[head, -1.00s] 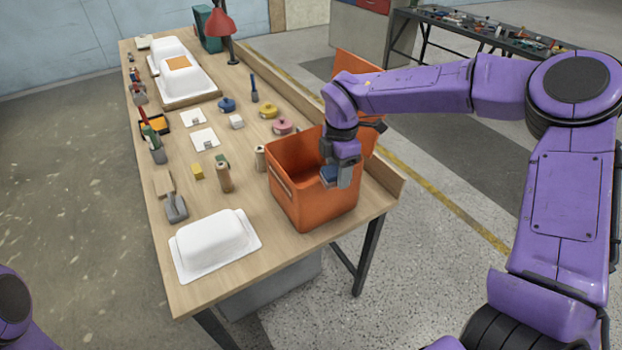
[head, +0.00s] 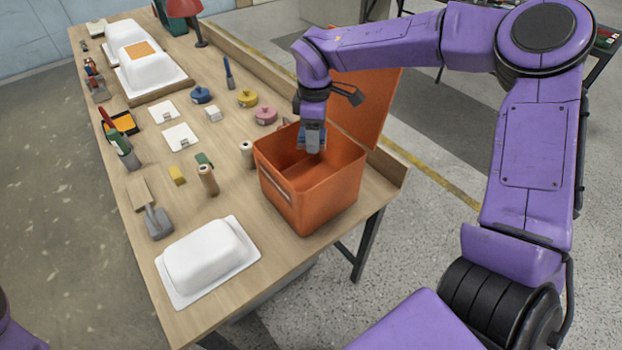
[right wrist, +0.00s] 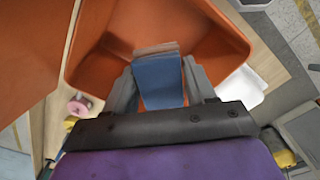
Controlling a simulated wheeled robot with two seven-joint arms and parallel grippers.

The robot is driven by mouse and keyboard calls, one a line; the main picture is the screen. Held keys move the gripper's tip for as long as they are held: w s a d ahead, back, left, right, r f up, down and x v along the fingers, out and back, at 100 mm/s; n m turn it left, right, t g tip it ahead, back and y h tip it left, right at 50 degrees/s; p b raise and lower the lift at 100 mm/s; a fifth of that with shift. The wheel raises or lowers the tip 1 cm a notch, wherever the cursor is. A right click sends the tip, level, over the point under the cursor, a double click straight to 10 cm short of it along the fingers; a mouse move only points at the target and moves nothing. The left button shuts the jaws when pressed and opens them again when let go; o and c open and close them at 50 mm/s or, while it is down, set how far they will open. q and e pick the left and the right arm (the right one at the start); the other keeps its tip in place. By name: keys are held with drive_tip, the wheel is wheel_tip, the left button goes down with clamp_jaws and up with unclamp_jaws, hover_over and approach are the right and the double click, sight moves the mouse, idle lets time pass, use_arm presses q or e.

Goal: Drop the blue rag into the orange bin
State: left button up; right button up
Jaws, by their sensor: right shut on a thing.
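The orange bin (head: 315,198) stands open at the right edge of the workbench, its lid (head: 372,105) tilted back behind it. My right gripper (head: 312,150) points down over the bin's opening, near its back side. It is shut on the blue rag (right wrist: 160,82), which shows between the two fingers in the right wrist view, with the bin's inside (right wrist: 205,50) beyond it. In the head view the rag is mostly hidden by the fingers. How far it hangs above the bin floor I cannot tell. My left gripper is not in view.
A white tub shell (head: 207,258) lies at the near end of the workbench (head: 228,205). Wooden cylinders (head: 208,180), a yellow block (head: 177,175) and tape rolls (head: 265,115) stand left of and behind the bin. A red lamp (head: 187,12) stands at the far end.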

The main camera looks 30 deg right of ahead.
drive_tip(key=f, duration=0.2)
drive_tip(key=w+f+b, duration=0.1)
drive_tip(key=f, duration=0.1)
drive_tip(key=shift+s, duration=0.2)
drive_tip(key=o, duration=0.6)
drive_tip(key=shift+s+r, duration=0.1)
drive_tip(key=o, duration=0.5)
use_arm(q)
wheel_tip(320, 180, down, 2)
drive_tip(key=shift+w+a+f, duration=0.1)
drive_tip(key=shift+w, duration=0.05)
use_arm(e)
wheel_tip(320, 180, up, 10)
drive_tip(key=b, duration=0.2)
drive_tip(key=shift+r+b, duration=0.25)
drive_tip(key=shift+b, duration=0.15)
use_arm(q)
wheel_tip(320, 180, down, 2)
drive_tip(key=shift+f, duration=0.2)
use_arm(e)
drive_tip(key=shift+f, duration=0.1)
